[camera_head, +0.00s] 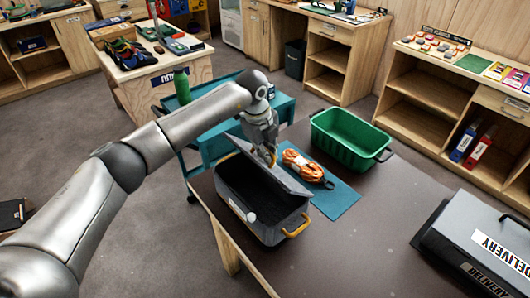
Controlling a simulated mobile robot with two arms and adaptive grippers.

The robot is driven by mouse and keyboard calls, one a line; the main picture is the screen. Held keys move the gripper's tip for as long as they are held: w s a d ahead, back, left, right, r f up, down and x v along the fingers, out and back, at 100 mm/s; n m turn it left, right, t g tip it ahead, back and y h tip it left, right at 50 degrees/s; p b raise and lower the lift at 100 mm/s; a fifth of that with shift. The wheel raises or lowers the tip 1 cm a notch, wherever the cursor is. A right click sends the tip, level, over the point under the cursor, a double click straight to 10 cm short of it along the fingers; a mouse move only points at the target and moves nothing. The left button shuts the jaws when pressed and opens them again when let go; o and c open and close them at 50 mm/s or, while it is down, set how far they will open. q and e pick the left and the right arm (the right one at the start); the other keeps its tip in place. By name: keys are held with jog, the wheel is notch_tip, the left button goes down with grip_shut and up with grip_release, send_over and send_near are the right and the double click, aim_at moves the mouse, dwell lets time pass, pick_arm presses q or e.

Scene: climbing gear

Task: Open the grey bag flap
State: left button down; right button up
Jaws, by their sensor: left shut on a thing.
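The grey bag (262,222) is a dark box-shaped bag with a yellow handle, standing on the near left part of the dark table. Its grey flap (283,175) is raised and tilted up along the back side, so part of the dark inside shows. My left gripper (270,155) is at the upper edge of the flap and is shut on it. The fingertips are small and partly hidden by the gripper's body. My right gripper is not in view.
A coiled orange rope (303,165) lies on a teal mat (338,198) right behind the bag. A green crate (350,140) stands beyond it. A dark case marked DELIVERY (470,245) is at the right. The table's middle is clear.

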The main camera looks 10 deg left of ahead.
pick_arm(q)
jog(key=shift+d, duration=0.15)
jog(key=shift+w+d+r+b, duration=0.2)
jog(key=shift+w+d, duration=0.15)
jog(key=shift+w, duration=0.1)
jog(key=shift+w+d+r+b, duration=0.15)
jog(key=shift+w+d, duration=0.15)
jog(key=shift+w, duration=0.15)
jog(key=shift+w+d+r+b, duration=0.15)
jog(key=shift+w+d+b, duration=0.1)
jog(key=shift+w+d, duration=0.2)
jog(key=shift+w+d+r+b, duration=0.15)
jog(key=shift+w+d+b, duration=0.15)
jog(key=shift+w, duration=0.25)
